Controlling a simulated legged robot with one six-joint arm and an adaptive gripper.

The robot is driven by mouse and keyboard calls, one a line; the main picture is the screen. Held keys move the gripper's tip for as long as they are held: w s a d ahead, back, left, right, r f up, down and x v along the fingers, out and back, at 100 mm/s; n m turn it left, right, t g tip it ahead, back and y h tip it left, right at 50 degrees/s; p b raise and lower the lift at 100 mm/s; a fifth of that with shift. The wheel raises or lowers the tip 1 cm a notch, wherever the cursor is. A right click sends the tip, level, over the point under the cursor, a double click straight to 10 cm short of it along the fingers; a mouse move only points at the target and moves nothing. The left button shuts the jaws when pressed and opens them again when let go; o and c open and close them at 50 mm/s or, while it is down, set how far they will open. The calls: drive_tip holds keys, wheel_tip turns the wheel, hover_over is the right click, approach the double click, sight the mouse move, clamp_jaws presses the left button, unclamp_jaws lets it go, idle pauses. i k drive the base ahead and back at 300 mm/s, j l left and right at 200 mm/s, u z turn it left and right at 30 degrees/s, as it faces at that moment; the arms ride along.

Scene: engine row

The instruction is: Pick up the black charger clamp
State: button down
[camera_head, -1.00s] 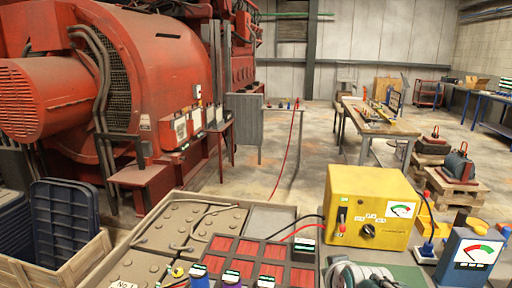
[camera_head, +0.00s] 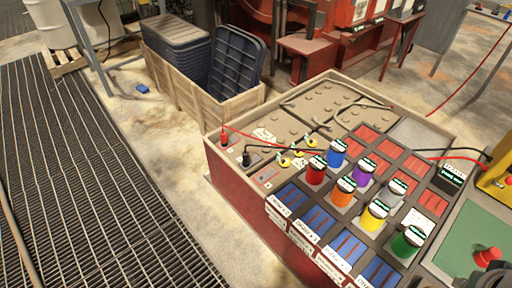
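The black charger clamp (camera_head: 246,159) stands on the near left part of the battery box (camera_head: 238,190), on the battery top. A black cable runs from it toward the right. The red clamp (camera_head: 224,138) stands just behind and to the left of it, with a red cable. The yellow charger (camera_head: 496,183) is cut off at the right edge, and black and red cables reach it. My gripper is not in view.
Several coloured canisters, such as the red one (camera_head: 316,170) and the green one (camera_head: 407,242), stand right of the clamps. A wooden crate (camera_head: 222,99) with dark blue bins (camera_head: 236,62) is behind. Floor grating (camera_head: 90,180) lies left. A green panel (camera_head: 465,240) is at right.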

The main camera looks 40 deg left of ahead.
sight(245, 160)
drive_tip(key=k+u, duration=0.1)
drive_tip(key=u, duration=1.5)
drive_tip(key=z, duration=0.5)
drive_tip(key=i+j+z, duration=0.15)
drive_tip(key=z, duration=0.15)
drive_tip(key=i+j+z, duration=0.15)
drive_tip(key=j+z, duration=0.15)
drive_tip(key=j, duration=0.15)
drive_tip(key=i+j+z, duration=0.1)
drive_tip(key=j+z, duration=0.9)
drive_tip(key=j, duration=3.4)
